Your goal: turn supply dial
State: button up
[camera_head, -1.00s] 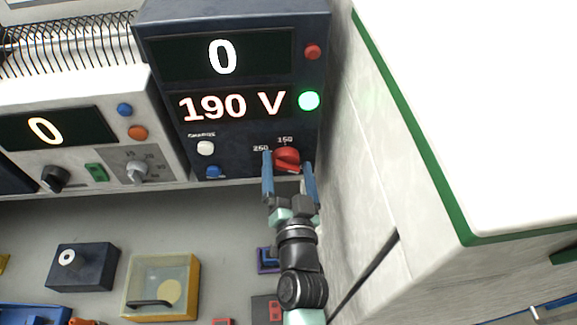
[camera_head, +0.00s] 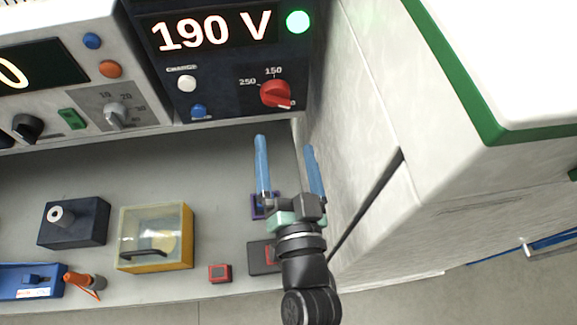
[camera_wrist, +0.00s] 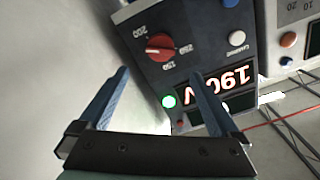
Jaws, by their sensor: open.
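The red supply dial (camera_head: 275,94) sits on the lower right of the dark supply panel (camera_head: 225,80), with 150 and 250 marks beside it. The display (camera_head: 212,30) reads 190 V, and a green lamp (camera_head: 298,21) glows beside it. The dial also shows in the wrist view (camera_wrist: 160,46), upside down, with 200, 250 and 150 marks. My gripper (camera_head: 286,150) is open and empty. Its two blue fingers are below the dial in the head view and apart from it. In the wrist view the dial lies beyond the fingertips (camera_wrist: 158,76).
A white wall (camera_head: 365,110) stands close to the right of my gripper. A neighbouring unit with a grey knob (camera_head: 116,115) is at the left. A yellow clear-lidded box (camera_head: 155,238) and a dark box (camera_head: 73,222) lie on the grey bench (camera_head: 215,160).

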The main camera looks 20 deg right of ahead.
jog(key=shift+v, duration=1)
dwell(1.5)
